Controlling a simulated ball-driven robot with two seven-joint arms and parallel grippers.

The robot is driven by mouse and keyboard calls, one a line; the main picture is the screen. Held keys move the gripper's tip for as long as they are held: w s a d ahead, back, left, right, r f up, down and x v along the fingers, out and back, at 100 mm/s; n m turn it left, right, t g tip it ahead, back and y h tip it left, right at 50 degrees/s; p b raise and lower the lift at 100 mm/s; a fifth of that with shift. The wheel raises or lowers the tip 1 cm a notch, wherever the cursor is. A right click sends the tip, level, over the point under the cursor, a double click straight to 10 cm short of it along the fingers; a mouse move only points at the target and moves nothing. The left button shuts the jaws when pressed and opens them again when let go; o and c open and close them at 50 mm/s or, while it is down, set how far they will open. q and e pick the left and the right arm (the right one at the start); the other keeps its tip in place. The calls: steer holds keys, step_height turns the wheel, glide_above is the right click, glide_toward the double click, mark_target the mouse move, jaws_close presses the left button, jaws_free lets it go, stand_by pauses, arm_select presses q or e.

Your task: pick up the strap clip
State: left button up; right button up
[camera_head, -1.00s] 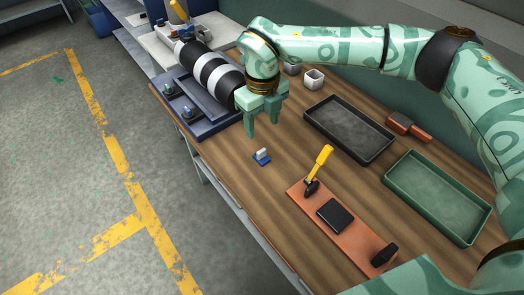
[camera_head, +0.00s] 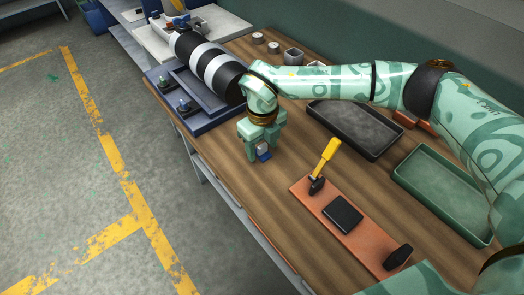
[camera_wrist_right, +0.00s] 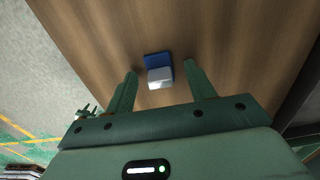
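The strap clip is a small piece with a blue base and a white block on top. It lies on the wooden table in the head view (camera_head: 264,154) and shows whole in the right wrist view (camera_wrist_right: 158,64). My right gripper (camera_head: 262,150) is low over the table at the clip. In the right wrist view its two fingers (camera_wrist_right: 160,72) are apart, one on each side of the clip's white part, with gaps visible. In the head view the gripper hides part of the clip. My left gripper is not in view.
An orange board (camera_head: 364,235) with a yellow-handled tool (camera_head: 325,162) lies right of the clip. A dark tray (camera_head: 354,147) and a green tray (camera_head: 408,180) stand farther right. A black-and-white striped cylinder (camera_head: 217,72) is behind left. Table left of the board is bare.

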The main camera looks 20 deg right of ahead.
steer(key=c, duration=1)
steer(key=shift+r, duration=0.15)
